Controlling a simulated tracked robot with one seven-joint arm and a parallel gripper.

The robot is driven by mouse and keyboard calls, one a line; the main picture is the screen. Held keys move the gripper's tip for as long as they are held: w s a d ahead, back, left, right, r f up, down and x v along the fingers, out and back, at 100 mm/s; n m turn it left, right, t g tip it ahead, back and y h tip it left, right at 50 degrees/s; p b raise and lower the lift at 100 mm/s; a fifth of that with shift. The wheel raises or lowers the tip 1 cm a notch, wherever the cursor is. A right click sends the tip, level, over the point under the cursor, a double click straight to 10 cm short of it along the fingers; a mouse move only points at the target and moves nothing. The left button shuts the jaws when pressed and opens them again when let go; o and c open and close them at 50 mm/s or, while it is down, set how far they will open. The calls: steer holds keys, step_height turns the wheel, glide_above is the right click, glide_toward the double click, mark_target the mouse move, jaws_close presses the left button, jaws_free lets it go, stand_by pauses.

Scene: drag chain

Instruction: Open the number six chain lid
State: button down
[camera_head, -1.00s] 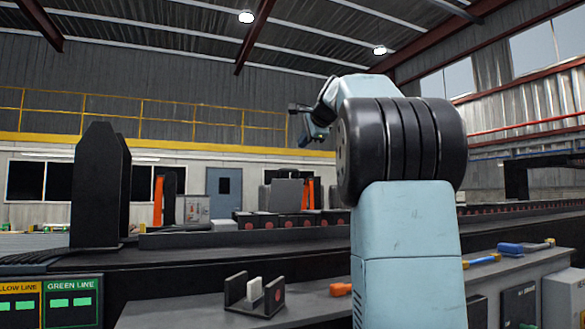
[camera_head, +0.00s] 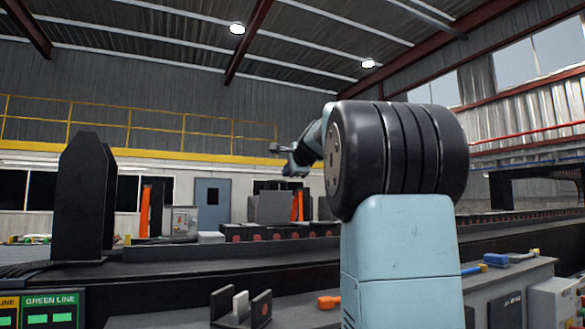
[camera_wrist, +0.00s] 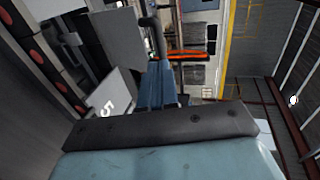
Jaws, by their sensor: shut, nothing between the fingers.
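My gripper (camera_head: 280,150) shows small and partly behind my arm in the head view, high above the conveyor, shut and empty. A row of dark chain links with red discs (camera_head: 270,235) lies beyond the near dark rail. In the wrist view, similar links with red ovals (camera_wrist: 35,55) run along the upper left. A pale block marked 5 (camera_wrist: 110,105) is near the middle left, partly hidden by my gripper's dark mount. I cannot make out a number six on any lid. My gripper is apart from the chain in the head view.
A tall dark upright plate (camera_head: 82,195) stands at left. A small holder with a white piece (camera_head: 240,303) and an orange-handled tool (camera_head: 328,302) lie on the near bench. A blue-handled tool (camera_head: 497,259) is at right. The air around my gripper is clear.

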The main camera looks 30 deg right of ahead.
mark_target(278, 181)
steer(key=x, duration=0.7)
stand_by(0.3)
steer(key=shift+w+d+r+g, duration=0.1)
steer(key=shift+w+r+g, duration=0.15)
steer(key=shift+w, duration=0.35)
steer(key=shift+w+r+g, duration=0.2)
steer(key=shift+w, duration=0.4)
steer(key=shift+w+d+r+g, duration=0.1)
steer(key=shift+w+r+g, duration=0.15)
steer(key=shift+w, duration=0.35)
steer(key=shift+s+f, duration=0.1)
steer(key=shift+s, duration=0.1)
steer(key=v, duration=1.4)
steer(key=shift+s+r, duration=0.2)
steer(key=shift+r, duration=0.15)
